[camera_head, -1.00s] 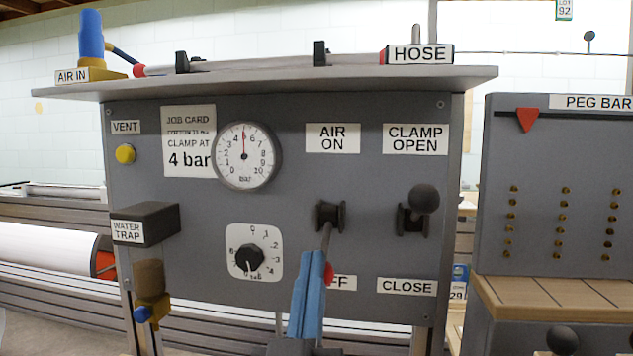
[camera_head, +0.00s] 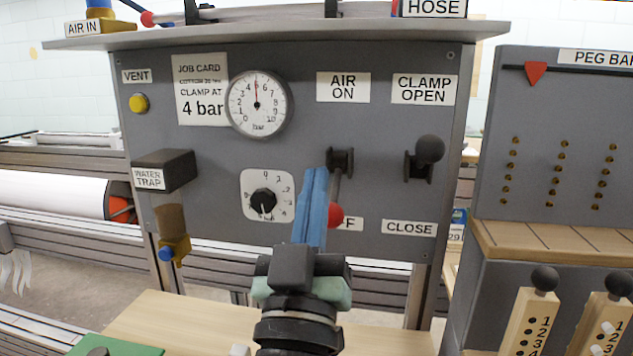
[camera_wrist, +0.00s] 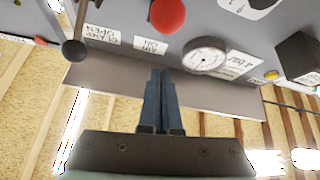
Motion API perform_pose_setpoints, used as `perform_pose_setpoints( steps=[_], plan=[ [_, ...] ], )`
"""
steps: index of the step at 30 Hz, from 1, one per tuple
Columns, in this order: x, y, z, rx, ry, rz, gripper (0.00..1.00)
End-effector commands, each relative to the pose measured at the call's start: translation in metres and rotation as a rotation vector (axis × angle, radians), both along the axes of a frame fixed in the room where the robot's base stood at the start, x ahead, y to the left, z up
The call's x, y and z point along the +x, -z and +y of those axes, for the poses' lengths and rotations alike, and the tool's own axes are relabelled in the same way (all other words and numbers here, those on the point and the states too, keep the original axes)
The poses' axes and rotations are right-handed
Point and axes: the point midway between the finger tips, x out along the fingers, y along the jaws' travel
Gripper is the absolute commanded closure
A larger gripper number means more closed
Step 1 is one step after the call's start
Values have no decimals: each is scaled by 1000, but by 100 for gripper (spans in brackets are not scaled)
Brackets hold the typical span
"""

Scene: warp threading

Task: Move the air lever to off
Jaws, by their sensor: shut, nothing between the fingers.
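The air lever (camera_head: 338,188) is a thin dark rod on a black pivot bracket, between the AIR ON label (camera_head: 343,87) and a lower label (camera_head: 352,224), of which only the end "F" shows. The lever points down. Its red ball knob (camera_head: 333,215) sits over the lower label's left part. My gripper (camera_head: 317,172) has long blue fingers, shut and empty. In the head view they stand just left of the lever, tips near bracket height; contact cannot be told. In the wrist view the fingertips (camera_wrist: 163,72) point toward the red knob (camera_wrist: 168,15), with a visible gap.
The clamp lever (camera_head: 430,150) with a black ball stands right of the air lever. A pressure gauge (camera_head: 258,104) and a regulator dial (camera_head: 263,203) lie to the left. A shelf (camera_head: 270,32) overhangs the panel top. A peg bar panel (camera_head: 590,130) stands at the right.

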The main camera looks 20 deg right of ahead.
Motion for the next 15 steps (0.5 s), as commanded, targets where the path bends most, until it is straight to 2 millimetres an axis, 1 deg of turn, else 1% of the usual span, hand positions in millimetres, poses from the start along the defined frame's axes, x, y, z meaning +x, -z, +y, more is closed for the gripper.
perform_pose_setpoints(
  steps=[1,6,10,15],
  plan=[
    [-9,20,7,0,-3,8,100],
    [-37,43,22,0,-4,6,100],
    [-53,56,31,-1,-3,4,100],
    [-64,63,37,-1,-2,3,100]
  ],
)
